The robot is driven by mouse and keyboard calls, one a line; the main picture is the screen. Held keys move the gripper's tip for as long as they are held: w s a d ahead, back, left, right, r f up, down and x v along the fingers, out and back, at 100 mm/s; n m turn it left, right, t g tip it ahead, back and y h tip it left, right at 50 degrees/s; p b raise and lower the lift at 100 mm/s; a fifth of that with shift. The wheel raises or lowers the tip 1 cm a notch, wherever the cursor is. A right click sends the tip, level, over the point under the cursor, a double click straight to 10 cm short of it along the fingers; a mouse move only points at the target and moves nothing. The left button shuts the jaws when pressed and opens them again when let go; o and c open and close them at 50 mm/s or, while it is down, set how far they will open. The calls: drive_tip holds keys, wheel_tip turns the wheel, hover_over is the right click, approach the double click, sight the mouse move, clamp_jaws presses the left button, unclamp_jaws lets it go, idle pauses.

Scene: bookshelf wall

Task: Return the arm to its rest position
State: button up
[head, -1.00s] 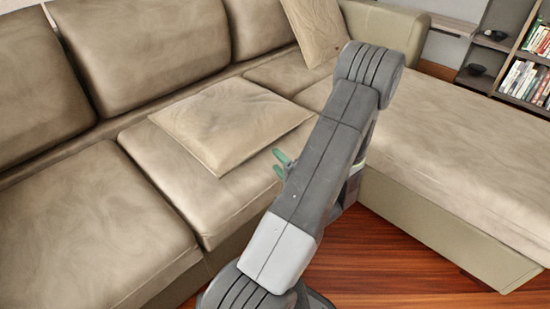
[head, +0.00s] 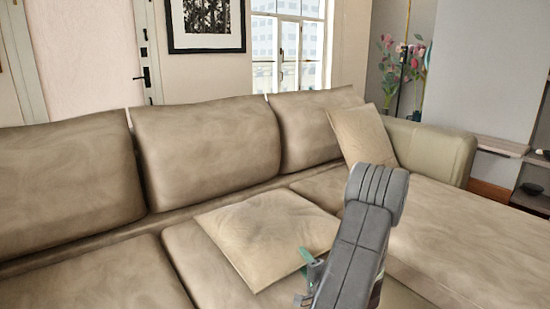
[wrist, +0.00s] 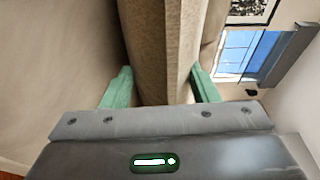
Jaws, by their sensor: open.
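My gripper (wrist: 163,88) shows in the wrist view with its two green fingers spread apart and nothing held between them. Past the fingers, the wrist view shows beige sofa upholstery. In the head view my arm stands at the lower right in front of the sofa (head: 90,285). Only a small green part of my gripper (head: 312,270) shows there, left of the arm; the rest is hidden behind the arm link. A beige cushion (head: 265,232) lies flat on the seat just behind it. I cannot tell whether the gripper touches anything.
Another cushion (head: 363,135) leans in the sofa's far corner. The sofa's chaise (head: 470,240) extends on the right. A framed picture (head: 206,22), a window (head: 290,50) and flowers (head: 400,60) are behind the sofa. A low shelf (head: 500,145) stands at the right.

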drive_tip(key=shift+x, duration=1.1)
